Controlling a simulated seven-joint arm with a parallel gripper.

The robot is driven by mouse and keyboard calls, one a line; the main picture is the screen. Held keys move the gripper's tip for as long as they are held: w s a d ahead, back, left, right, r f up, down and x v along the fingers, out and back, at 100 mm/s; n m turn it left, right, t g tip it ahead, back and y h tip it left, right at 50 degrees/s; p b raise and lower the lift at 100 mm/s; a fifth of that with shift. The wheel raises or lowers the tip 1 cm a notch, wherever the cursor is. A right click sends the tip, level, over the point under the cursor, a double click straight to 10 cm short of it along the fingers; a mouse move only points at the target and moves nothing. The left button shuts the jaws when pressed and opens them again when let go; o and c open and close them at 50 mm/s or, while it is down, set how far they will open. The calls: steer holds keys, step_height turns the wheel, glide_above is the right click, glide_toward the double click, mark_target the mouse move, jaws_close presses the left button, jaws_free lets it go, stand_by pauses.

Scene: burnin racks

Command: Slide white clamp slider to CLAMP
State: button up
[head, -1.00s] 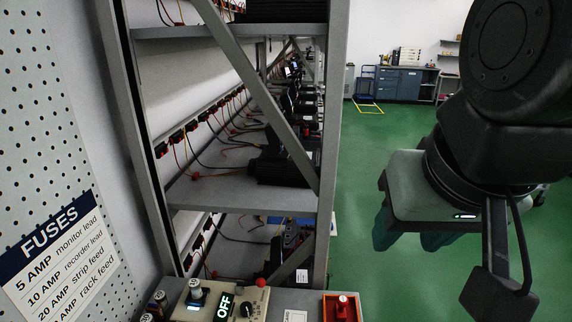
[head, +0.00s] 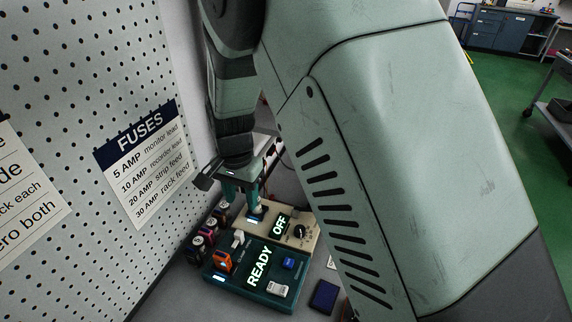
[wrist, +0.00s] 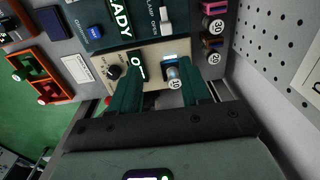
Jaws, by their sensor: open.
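The white clamp slider (wrist: 166,16) stands on the teal box beside lettering that reads LAMP, its start cut off, near the top edge of the wrist view. In the head view a white knob (head: 238,238), apparently the slider, stands at the back left of the teal box (head: 248,287), whose display reads READY. My gripper (wrist: 160,66) is open, over the beige box (wrist: 151,56) beside the teal one. The gripper also shows in the head view (head: 246,194).
The beige box has a display reading OFF (head: 281,224) and a black dial (head: 300,231). Fuses (head: 208,230) stand in a row along the pegboard (head: 75,100). An orange part (head: 222,262), a blue button (head: 289,263) and a white switch (head: 279,289) sit on the teal box.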

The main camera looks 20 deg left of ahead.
mark_target(239, 232)
steer(key=a+f, duration=0.1)
steer(key=s+f, duration=0.1)
steer(key=f, duration=0.1)
steer(key=shift+s+a, duration=0.1)
steer(key=shift+a, duration=0.25)
steer(key=shift+f, duration=0.3)
step_height(239, 232, down, 10)
steer(key=shift+f, duration=0.1)
steer(key=shift+c, duration=0.2)
jaws_close()
